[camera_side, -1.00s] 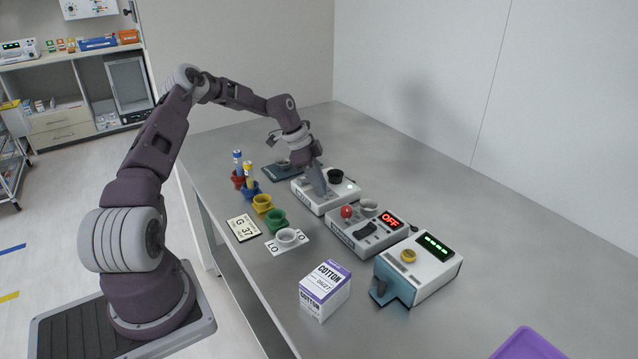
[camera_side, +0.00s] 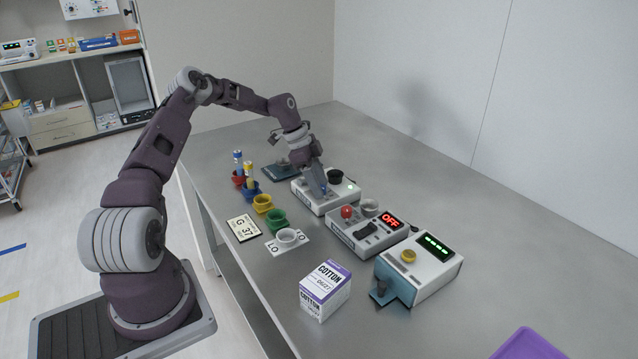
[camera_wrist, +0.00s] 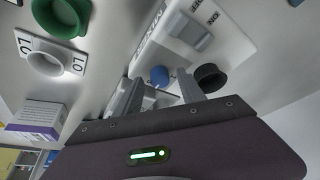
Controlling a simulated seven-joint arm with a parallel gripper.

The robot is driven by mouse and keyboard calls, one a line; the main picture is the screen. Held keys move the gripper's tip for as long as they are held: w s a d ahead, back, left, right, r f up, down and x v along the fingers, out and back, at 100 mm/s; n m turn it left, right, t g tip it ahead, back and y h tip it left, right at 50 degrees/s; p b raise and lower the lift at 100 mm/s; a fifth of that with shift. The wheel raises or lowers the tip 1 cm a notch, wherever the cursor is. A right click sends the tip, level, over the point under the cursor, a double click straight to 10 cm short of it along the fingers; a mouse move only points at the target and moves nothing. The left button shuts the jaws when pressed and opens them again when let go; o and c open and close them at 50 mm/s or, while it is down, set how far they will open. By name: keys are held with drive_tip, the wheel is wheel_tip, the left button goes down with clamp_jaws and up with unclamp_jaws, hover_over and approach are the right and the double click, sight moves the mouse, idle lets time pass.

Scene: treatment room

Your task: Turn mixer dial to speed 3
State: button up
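The mixer is a white box (camera_side: 316,207) near the far middle of the bench. Its blue dial (camera_wrist: 160,76) shows in the wrist view, with a black round cup (camera_wrist: 209,78) beside it. In the side view the dial is a small blue spot (camera_side: 323,188), partly hidden by my fingers. My gripper (camera_wrist: 160,84) is open, one finger on each side of the dial, with gaps visible between fingers and dial. It also shows in the side view (camera_side: 318,182), pointing down over the mixer. The dial's number marks are too small to read.
A device with a red knob and OFF display (camera_side: 390,219) stands close in front of the mixer. Several coloured cups, including a green one (camera_side: 276,220), line the left edge. A cotton box (camera_side: 325,290) stands nearer. Bare bench lies to the right.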

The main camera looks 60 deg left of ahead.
drive_tip(key=v, duration=0.7)
drive_tip(key=s+d+r+n+y, duration=0.1)
drive_tip(key=s+d+r, duration=0.2)
drive_tip(key=d+r, duration=0.35)
drive_tip(key=s+d+r+n+g+y, duration=0.1)
drive_tip(key=s+d+r+y, duration=0.1)
drive_tip(key=s+d+r, duration=0.45)
drive_tip(key=d+r+n+y, duration=0.1)
drive_tip(key=d+r, duration=0.4)
drive_tip(key=d, duration=0.4)
drive_tip(key=s+d+n+t, duration=0.1)
drive_tip(key=s+d+n, duration=0.2)
drive_tip(key=s, duration=0.7)
drive_tip(key=s+d+r+n+t, duration=0.1)
drive_tip(key=s+d+n+t, duration=0.1)
drive_tip(key=s+d, duration=0.4)
drive_tip(key=s+n, duration=0.1)
drive_tip(key=s, duration=0.3)
drive_tip(key=shift+s+d+r+h, duration=0.15)
drive_tip(key=shift+s+h, duration=0.15)
drive_tip(key=shift+h, duration=0.1)
